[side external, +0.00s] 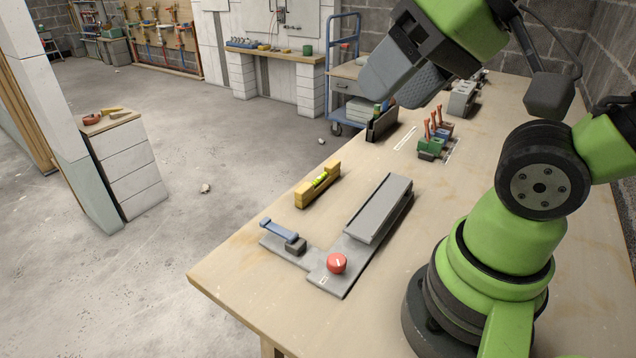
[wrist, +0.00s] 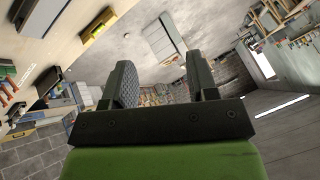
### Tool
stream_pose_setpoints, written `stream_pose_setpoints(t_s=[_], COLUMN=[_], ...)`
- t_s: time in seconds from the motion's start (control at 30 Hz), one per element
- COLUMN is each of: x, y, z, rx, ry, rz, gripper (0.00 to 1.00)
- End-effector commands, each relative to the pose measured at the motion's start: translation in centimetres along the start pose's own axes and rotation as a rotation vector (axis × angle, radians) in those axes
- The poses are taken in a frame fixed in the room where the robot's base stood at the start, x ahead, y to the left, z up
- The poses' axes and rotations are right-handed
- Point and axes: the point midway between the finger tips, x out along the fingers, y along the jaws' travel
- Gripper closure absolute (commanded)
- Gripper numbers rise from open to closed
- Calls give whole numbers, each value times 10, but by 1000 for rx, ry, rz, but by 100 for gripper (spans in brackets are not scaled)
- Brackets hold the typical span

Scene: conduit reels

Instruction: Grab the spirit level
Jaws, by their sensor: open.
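The spirit level (side external: 318,184) is a short yellow bar with a bright green-yellow vial on top. It lies on the workbench (side external: 232,276) near its left edge in the side external view. In the wrist view the spirit level (wrist: 98,24) shows at the upper left, outside the line of the fingers. My gripper (side external: 402,82) is well above the bench, up and to the right of the spirit level, and apart from it. In the wrist view my gripper (wrist: 160,85) is open, with nothing between its two fingers.
A grey metal channel fixture (side external: 380,208) with a red knob (side external: 337,263) and a blue-handled clamp (side external: 283,234) stands just right of and in front of the level. A dark upright holder (side external: 382,124) and red-handled tools (side external: 434,135) stand farther back. Bare bench surrounds the level.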

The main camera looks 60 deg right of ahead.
Motion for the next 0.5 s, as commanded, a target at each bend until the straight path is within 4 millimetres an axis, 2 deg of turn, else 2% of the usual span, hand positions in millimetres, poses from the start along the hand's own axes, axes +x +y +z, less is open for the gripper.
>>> stream_pose_setpoints(t_s=[0.27,0.37,0.5], x=[1,6,24], y=[0,-1,3], z=[-4,-19,-58], rx=[15,71,223], ry=[-5,-26,-73], rz=[8,38,118], gripper=[47,47,47])
